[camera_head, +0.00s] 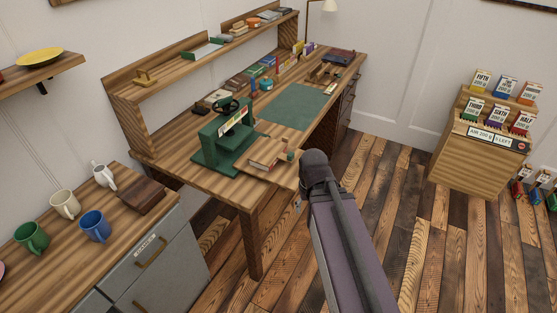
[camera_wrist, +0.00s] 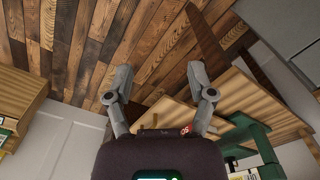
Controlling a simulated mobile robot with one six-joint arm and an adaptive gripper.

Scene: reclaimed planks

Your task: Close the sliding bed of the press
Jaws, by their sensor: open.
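The green press (camera_head: 222,142) stands on the near end of the wooden desk, with a dark wheel on top. Its wooden sliding bed (camera_head: 262,166) sticks out of the frame towards the right, with a block and a small green part on it. My arm reaches up from the bottom and ends just right of the bed's outer end; my gripper is hidden there. In the wrist view my gripper (camera_wrist: 162,95) is open, its two grey fingers spread with nothing gripped. Green press parts (camera_wrist: 265,150) show right of the fingers. Contact with the bed cannot be told.
The desk (camera_head: 330,85) holds a green mat (camera_head: 297,106) and a shelf behind. A grey cabinet (camera_head: 165,265) with mugs stands at lower left. A wooden display stand (camera_head: 470,155) with packets is at right. Plank floor (camera_head: 395,190) lies open between them.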

